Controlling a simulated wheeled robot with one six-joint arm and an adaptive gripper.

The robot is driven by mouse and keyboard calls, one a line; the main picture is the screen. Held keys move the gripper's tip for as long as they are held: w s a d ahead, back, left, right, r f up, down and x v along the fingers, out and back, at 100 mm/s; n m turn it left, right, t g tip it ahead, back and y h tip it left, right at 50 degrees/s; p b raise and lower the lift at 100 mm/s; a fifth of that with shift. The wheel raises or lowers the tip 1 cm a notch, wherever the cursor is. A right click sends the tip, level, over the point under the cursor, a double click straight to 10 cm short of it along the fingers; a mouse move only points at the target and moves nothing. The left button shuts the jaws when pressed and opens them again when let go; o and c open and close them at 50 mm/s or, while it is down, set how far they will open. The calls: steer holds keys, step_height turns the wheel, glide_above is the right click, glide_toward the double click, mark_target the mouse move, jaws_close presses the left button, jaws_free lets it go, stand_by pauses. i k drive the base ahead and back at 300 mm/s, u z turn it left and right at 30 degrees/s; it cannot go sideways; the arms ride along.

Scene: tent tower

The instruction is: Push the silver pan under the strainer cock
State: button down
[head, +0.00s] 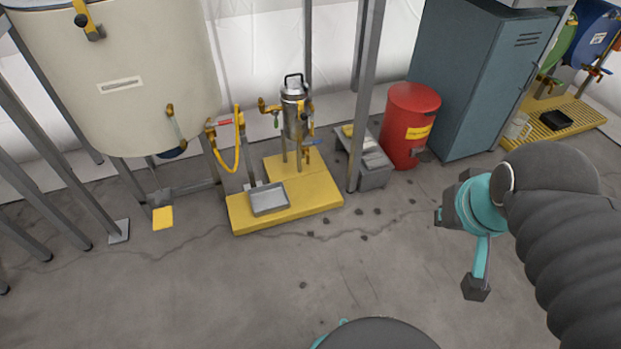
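The silver pan (269,198) is a shallow square tray with a handle at its back left. It rests on the low front part of a yellow platform (314,195). The strainer (294,115) is an upright silver cylinder with a black top handle, on legs above the platform's raised back part. My gripper (459,251) is at the right, over bare floor, well apart from the pan. It is seen at an angle, and its opening is unclear.
A large cream tank (115,75) with a yellow hose stands left. A grey post (366,95), a grey box (370,165) and a red drum (408,125) stand right of the platform, before a blue-grey cabinet (475,75).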

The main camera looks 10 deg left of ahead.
mark_target(269, 199)
steer(key=z, duration=0.05)
steer(key=i, duration=0.65)
steer(key=u, duration=0.65)
steer(key=i, duration=0.4)
steer(key=u, duration=0.35)
